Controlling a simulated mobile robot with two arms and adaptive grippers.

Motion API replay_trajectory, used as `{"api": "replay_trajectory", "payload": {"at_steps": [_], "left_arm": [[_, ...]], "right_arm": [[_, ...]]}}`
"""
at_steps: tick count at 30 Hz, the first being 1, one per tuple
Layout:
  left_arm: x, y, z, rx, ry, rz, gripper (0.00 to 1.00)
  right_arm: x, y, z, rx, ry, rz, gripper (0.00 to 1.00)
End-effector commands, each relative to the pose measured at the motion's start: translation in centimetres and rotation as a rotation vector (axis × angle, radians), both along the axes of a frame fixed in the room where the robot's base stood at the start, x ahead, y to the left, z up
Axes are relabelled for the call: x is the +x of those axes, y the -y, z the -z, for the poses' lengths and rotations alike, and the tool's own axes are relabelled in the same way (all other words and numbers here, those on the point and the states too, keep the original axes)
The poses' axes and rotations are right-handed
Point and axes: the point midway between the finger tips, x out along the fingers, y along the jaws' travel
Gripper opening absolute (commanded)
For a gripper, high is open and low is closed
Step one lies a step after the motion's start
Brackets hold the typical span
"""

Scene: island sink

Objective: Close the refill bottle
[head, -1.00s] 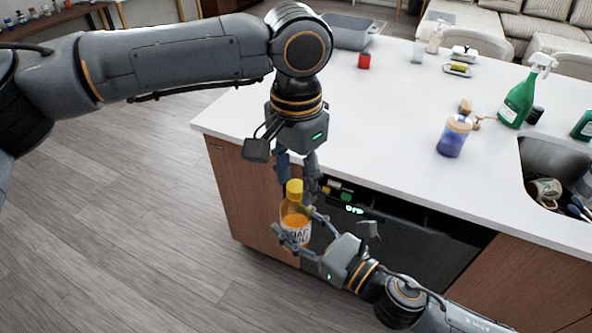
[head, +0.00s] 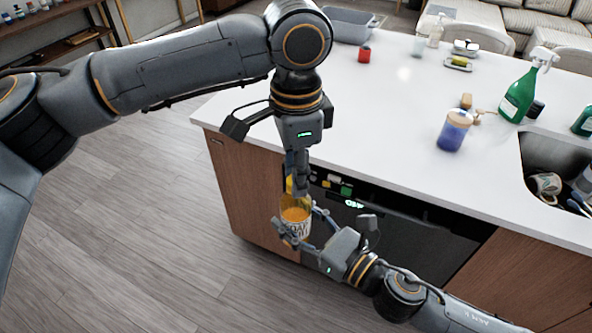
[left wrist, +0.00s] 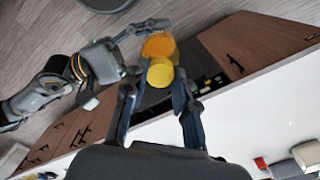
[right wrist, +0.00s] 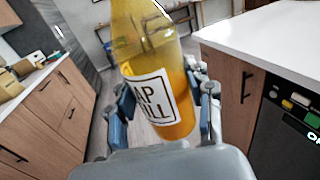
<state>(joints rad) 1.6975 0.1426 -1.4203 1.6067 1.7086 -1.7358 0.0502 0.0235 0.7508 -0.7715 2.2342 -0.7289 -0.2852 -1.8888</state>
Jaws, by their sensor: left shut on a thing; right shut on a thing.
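The refill bottle (head: 295,214) is clear with orange liquid and a white label. It is held upright in the air in front of the island; its lower body fills the right wrist view (right wrist: 152,65). My right gripper (head: 300,226) is shut around its lower body. The yellow cap (left wrist: 160,73) is at the bottle's top, and a sliver of it shows in the head view (head: 290,186). My left gripper (head: 297,178) points down from above and is shut on the cap, with a finger on each side. I cannot tell how tightly the cap sits on the neck.
The white island countertop (head: 390,130) is beside the bottle, with a dark dishwasher (head: 400,232) in its front. A blue jar (head: 453,131), a green spray bottle (head: 518,97) and the sink (head: 552,160) are to the right. A red item (head: 364,55) stands farther back. The floor at left is clear.

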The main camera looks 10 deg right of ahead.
Motion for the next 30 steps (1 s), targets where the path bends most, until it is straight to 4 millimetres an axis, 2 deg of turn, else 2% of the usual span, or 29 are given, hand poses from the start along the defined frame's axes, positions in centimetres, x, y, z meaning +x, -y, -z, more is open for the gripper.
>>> {"api": "replay_trajectory", "payload": {"at_steps": [1,3,5,14,17,20,30], "left_arm": [[0.1,-0.1,0.0,0.001,0.002,-0.002,0.29],[0.1,-0.1,0.0,0.001,0.002,-0.003,0.44],[0.1,0.0,0.0,0.001,0.001,-0.004,0.54],[0.0,0.0,-0.1,0.000,0.001,-0.005,0.54],[0.1,0.0,-0.7,-0.002,0.002,-0.005,0.54],[0.1,0.0,-2.2,-0.002,0.003,-0.006,0.54],[0.1,0.1,-9.2,-0.002,0.002,-0.004,0.54]], "right_arm": [[0.0,0.0,-0.1,0.001,0.002,-0.001,0.00],[0.0,0.0,-0.1,0.001,0.002,-0.001,0.00],[0.0,0.0,-0.1,0.001,0.002,-0.001,0.00],[0.0,0.0,-0.1,0.000,0.001,-0.001,0.00],[0.0,0.0,-0.1,0.000,0.001,-0.001,0.00],[0.0,0.0,-0.1,0.000,0.001,-0.001,0.00],[0.0,0.0,-0.1,0.000,0.001,-0.001,0.00]]}}
